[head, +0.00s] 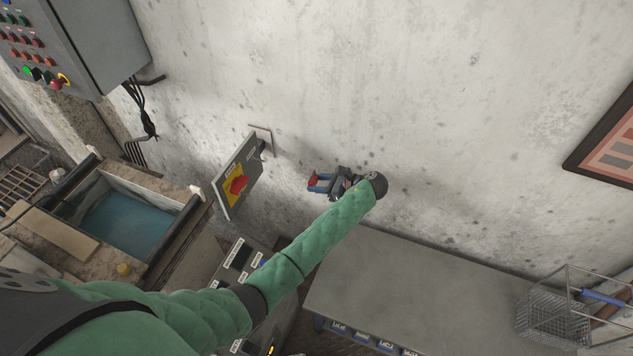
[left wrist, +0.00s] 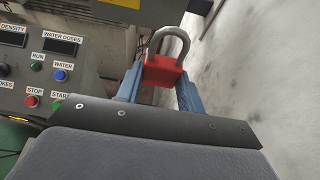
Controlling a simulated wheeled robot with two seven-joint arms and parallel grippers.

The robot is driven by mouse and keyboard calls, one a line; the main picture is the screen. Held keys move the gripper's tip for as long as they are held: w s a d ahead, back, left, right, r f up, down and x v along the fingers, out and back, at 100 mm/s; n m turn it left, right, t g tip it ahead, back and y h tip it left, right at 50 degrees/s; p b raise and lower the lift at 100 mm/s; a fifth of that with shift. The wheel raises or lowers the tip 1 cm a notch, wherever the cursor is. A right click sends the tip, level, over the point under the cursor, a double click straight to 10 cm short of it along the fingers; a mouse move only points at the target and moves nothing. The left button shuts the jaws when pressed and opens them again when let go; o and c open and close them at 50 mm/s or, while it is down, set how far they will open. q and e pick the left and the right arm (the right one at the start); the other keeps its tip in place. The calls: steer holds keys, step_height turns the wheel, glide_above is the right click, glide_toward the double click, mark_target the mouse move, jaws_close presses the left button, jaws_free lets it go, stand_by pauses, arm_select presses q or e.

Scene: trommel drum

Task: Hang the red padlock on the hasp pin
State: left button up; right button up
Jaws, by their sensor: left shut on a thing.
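The red padlock (left wrist: 163,72) is between the blue fingers of my left gripper (left wrist: 160,88) in the left wrist view, with its grey shackle pointing away from the gripper. In the head view the left gripper (head: 318,184) is shut on it, in front of the wall and right of the switch panel; the padlock is small there. The panel (head: 238,182) has a red rotary knob (head: 239,185) on a yellow plate and stands out from the wall on a bracket. The hasp pin cannot be made out clearly. My right gripper is not in view.
A grey bench (head: 400,290) lies below my arm, with a wire basket (head: 552,310) at its right end. A water basin (head: 130,222) and a control box (head: 85,40) are at the left.

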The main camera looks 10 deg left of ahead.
arm_select(q)
steer(key=shift+s+d+r+p, duration=0.15)
steer(key=shift+d+p, duration=0.45)
steer(key=shift+d, duration=0.75)
steer(key=shift+s+d+p, duration=0.25)
steer(key=shift+d+p, duration=0.3)
steer(key=shift+d, duration=0.9)
steer(key=shift+s+d+p, duration=0.2)
steer(key=shift+d+p, duration=0.35)
steer(key=shift+d, duration=0.85)
steer(key=shift+f, duration=0.25)
